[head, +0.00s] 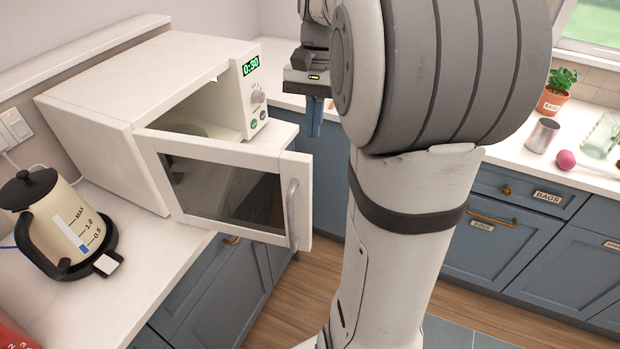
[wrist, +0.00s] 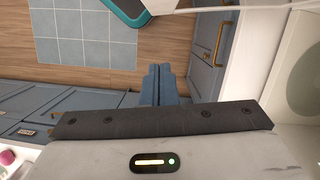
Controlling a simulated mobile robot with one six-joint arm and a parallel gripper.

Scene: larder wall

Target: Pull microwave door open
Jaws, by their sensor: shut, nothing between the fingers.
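The white microwave (head: 150,85) stands on the counter at the left in the head view. My gripper (head: 314,118) is beyond the door, to the right of the microwave, apart from the handle and pointing down. In the wrist view its blue fingers (wrist: 160,85) are together with nothing between them. My arm hides part of the room behind it.
A cream kettle (head: 65,225) stands on the counter just left of the open door. Blue cabinets (head: 510,235) and a counter with a basil pot (head: 557,90), metal cup (head: 542,136) and pink ball (head: 566,159) are at the right. Wooden floor (head: 290,295) is clear between.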

